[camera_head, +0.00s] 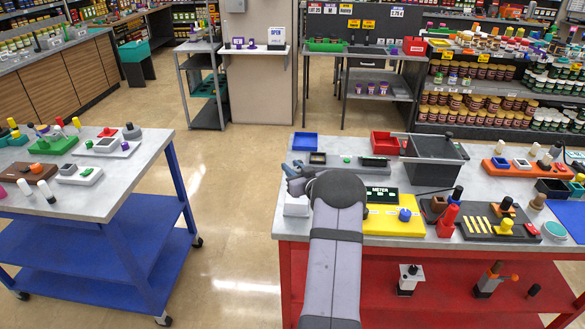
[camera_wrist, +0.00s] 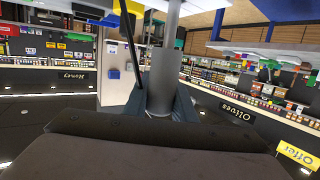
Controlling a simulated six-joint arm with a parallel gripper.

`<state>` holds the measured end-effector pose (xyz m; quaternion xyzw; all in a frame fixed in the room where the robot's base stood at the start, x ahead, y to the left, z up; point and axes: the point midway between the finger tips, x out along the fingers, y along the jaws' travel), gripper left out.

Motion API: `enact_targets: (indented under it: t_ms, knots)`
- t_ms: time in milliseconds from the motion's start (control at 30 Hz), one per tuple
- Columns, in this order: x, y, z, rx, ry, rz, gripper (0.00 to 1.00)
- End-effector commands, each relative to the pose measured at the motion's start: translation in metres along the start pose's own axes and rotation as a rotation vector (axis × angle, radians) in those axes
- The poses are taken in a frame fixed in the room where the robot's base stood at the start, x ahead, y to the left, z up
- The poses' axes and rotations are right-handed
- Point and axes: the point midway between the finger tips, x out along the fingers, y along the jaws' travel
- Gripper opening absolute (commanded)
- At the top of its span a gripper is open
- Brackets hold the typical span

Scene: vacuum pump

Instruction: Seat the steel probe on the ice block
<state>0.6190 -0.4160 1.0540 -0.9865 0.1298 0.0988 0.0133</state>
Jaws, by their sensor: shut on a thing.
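My gripper (camera_head: 293,172) is above the left end of the red-sided table, its blue-grey jaws pointing left. In the wrist view the jaws (camera_wrist: 158,98) are shut on a plain grey cylinder (camera_wrist: 163,75), which looks like the steel probe. A narrower grey shaft continues from it toward the top of that picture. In the head view the probe cannot be made out at the jaws. A pale whitish block (camera_head: 297,207), possibly the ice block, sits on the table just below the gripper in the picture, apparently partly hidden by my arm. I cannot tell whether the probe touches anything.
A blue tray (camera_head: 304,142) and a small dark tray (camera_head: 318,158) lie behind the gripper. The grey tabletop is crowded further right.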

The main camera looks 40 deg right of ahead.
Motion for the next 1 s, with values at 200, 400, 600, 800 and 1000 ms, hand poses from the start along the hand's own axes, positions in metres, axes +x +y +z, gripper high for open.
enact_targets:
  t_ms: [200,400,600,800,1000]
  knots:
    - [0.001,0.0,0.006,0.0,0.001,0.0,0.02]
    - [0.002,0.0,0.01,0.0,0.001,0.0,0.02]
    - [0.003,0.0,0.014,0.0,0.001,0.0,0.02]
    - [0.004,0.0,0.017,0.0,0.001,0.0,0.02]
    - [0.004,0.0,0.017,0.0,0.001,0.0,0.02]
